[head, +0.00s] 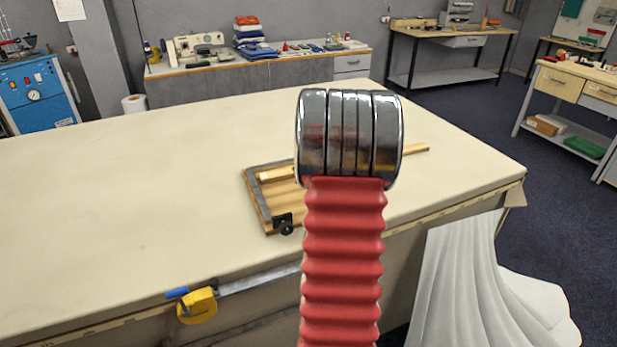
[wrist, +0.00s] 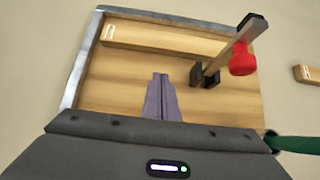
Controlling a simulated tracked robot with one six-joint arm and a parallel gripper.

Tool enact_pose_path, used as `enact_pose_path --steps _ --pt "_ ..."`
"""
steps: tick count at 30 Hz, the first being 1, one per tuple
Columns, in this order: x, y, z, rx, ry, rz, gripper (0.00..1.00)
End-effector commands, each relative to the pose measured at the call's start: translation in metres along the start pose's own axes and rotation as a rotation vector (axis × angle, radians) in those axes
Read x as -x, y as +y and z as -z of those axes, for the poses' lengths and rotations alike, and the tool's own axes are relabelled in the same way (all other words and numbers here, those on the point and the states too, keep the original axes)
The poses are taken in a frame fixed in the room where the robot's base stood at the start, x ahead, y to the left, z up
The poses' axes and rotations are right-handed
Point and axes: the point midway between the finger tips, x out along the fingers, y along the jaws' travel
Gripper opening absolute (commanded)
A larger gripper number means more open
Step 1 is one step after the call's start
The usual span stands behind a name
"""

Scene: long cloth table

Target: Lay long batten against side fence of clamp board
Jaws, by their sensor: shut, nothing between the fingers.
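The wooden clamp board (wrist: 125,88) lies on the table with a grey metal fence (wrist: 74,80) along its left and top edges in the wrist view. It also shows in the head view (head: 266,217), partly behind my arm. One batten (wrist: 150,41) lies on the board near the top fence. A second batten (wrist: 307,74) lies off the board to the right; its end shows in the head view (head: 416,149). I cannot tell which is longer. My gripper (wrist: 160,76) is shut and empty over the board, below the first batten in the wrist view. My arm hides it in the head view.
A clamp with a red knob (wrist: 243,59) and black jaw stands at the board's right. A yellow tape measure (head: 197,305) is at the table's front edge. The cloth table (head: 120,200) is clear left of the board. White cloth (head: 470,285) hangs at the right.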

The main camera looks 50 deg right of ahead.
Motion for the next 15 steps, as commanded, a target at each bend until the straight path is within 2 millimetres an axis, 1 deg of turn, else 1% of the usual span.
enact_pose_path --steps 3,8,15 --pt "-0.015 0.001 0.001 0.001 0.002 -0.001 0.0" --pt "-0.034 0.0 0.001 0.001 0.002 0.0 0.0" --pt "-0.054 0.0 -0.019 0.002 0.0 0.0 0.0"
